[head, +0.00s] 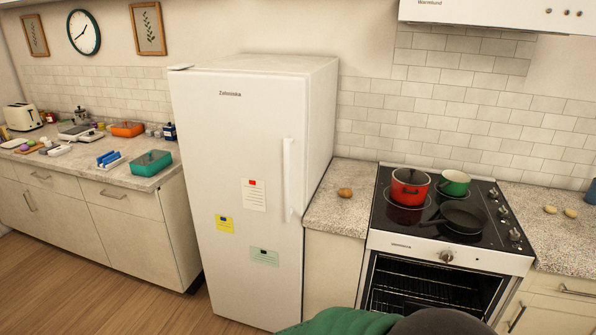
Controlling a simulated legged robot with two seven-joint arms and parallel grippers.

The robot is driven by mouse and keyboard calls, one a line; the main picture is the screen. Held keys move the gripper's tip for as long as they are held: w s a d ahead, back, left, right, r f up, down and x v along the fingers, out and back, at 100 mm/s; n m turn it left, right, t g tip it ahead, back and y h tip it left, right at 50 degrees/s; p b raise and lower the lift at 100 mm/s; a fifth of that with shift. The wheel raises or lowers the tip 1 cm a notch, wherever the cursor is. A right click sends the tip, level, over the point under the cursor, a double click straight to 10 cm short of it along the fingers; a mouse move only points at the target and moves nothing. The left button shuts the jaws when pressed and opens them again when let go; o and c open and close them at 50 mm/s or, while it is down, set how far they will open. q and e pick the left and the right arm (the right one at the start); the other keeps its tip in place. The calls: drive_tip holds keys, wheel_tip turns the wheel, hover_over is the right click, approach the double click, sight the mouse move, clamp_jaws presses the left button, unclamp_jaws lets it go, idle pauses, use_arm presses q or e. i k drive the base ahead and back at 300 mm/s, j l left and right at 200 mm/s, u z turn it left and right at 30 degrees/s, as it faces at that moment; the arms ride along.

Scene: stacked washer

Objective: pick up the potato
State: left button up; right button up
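A small brown, rounded thing that looks like a potato (345,193) lies on the speckled counter (333,215) between the fridge and the stove. Two paler, yellowish rounded things (550,209) lie on the counter right of the stove; they may also be potatoes, but are too small to tell. Neither of my grippers is in view, so I cannot see what they hold. A green and dark grey rounded shape shows at the bottom edge; I cannot tell what it is.
A white fridge (245,140) stands left of the brown thing. The stove (430,235) carries a red pot (410,190), a green pot (453,184) and a black pan (464,217). Oven racks (420,290) show below. The left counter is cluttered; the wooden floor (90,290) before it is clear.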

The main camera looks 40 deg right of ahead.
sight(344, 192)
drive_tip(key=i+l+z, duration=0.15)
drive_tip(key=i+z, duration=0.3)
drive_tip(key=i, duration=0.15)
drive_tip(key=i+z, duration=0.45)
drive_tip(key=i+j+z, duration=0.4)
drive_tip(key=i, duration=0.25)
